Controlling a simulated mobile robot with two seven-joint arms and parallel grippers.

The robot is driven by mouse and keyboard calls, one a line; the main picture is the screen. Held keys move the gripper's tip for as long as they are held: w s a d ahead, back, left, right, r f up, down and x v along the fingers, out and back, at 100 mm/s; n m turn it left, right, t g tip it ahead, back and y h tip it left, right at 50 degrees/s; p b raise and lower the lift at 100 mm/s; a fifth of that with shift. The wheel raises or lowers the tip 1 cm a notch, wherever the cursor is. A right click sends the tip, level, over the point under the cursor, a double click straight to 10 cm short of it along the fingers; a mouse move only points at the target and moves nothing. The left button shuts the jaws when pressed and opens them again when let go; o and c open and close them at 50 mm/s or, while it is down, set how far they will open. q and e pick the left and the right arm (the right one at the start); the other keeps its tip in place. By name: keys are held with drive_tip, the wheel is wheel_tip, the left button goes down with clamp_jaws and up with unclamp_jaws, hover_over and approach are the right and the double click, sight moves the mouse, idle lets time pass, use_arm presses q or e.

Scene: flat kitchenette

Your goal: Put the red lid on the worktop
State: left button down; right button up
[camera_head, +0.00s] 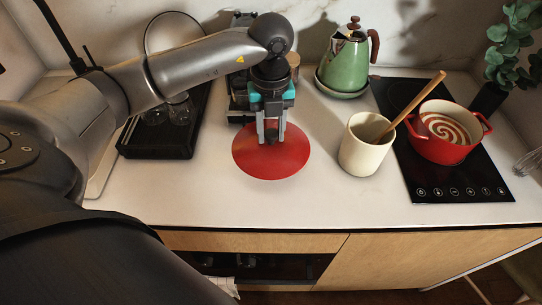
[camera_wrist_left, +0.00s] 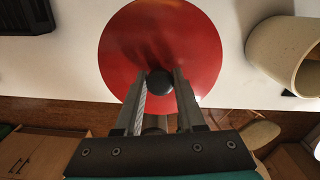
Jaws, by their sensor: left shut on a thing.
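The red lid (camera_head: 285,160) is a round flat disc with a dark knob, over the white worktop (camera_head: 230,205) in front of the coffee machine. My left gripper (camera_head: 271,138) comes down from above and is shut on the lid's knob. In the left wrist view the lid (camera_wrist_left: 160,40) lies level beyond the fingers (camera_wrist_left: 158,90), with the dark knob between them. I cannot tell whether the lid touches the worktop or hangs slightly above it. My right gripper is not in view.
A cream crock (camera_head: 362,150) with a wooden spoon stands right of the lid. Farther right, a red pot (camera_head: 440,150) sits on the black hob (camera_head: 455,190). A green kettle (camera_head: 347,62) stands behind. A black drying tray (camera_head: 155,142) is left. The worktop's front strip is clear.

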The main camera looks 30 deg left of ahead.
sight(271, 132)
use_arm(q)
wheel_tip(271, 132, down, 9)
drive_tip(key=shift+r, duration=0.1)
idle(0.3)
drive_tip(key=shift+b, duration=0.3)
drive_tip(key=c, duration=0.5)
unclamp_jaws()
wheel_tip(271, 132, up, 12)
drive_tip(key=shift+r+p, duration=0.1)
drive_tip(key=shift+p, duration=0.3)
